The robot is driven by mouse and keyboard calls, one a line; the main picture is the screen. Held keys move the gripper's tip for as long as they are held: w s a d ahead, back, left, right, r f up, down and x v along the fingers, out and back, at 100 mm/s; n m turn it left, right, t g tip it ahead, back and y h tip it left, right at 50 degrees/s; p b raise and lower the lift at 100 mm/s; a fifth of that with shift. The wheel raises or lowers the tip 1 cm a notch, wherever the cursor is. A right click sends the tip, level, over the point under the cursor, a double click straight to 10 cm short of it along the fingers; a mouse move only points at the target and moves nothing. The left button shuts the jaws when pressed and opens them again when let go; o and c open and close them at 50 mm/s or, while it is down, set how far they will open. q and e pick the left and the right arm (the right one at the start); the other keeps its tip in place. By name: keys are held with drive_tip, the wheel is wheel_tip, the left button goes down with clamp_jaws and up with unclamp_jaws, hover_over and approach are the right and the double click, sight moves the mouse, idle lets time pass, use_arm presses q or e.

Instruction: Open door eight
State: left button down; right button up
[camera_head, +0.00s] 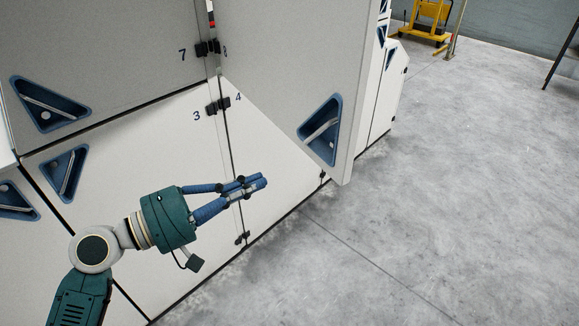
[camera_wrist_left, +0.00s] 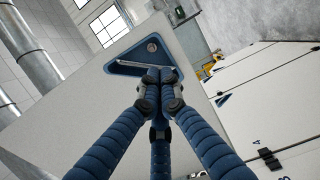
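Door eight (camera_head: 280,70) stands swung out from the white machine front, at an angle over door four. Its number by the hinge is partly hidden. A blue triangular handle recess (camera_head: 322,130) with a pale bar is near its lower free corner. My left gripper (camera_head: 262,182) is below and left of that recess, apart from it in the head view, with its blue fingers together and nothing seen between them. In the left wrist view, the fingertips (camera_wrist_left: 158,76) overlap the lower edge of a blue triangular recess (camera_wrist_left: 140,56); contact cannot be told. My right gripper is not in view.
Door seven (camera_head: 110,50) and the lower doors three (camera_head: 130,150) and four (camera_head: 270,150) look closed. Black hinges (camera_head: 218,105) sit between them. Bare grey concrete floor (camera_head: 450,190) is free at the right. A yellow cart (camera_head: 428,22) stands at the back.

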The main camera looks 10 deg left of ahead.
use_arm(q)
drive_tip(key=p+x, duration=0.5)
drive_tip(key=x, duration=0.8)
drive_tip(key=shift+w+d+p, duration=0.2)
drive_tip(key=shift+w+p, duration=0.1)
drive_tip(key=shift+p, duration=0.05)
drive_tip(key=shift+f, duration=0.1)
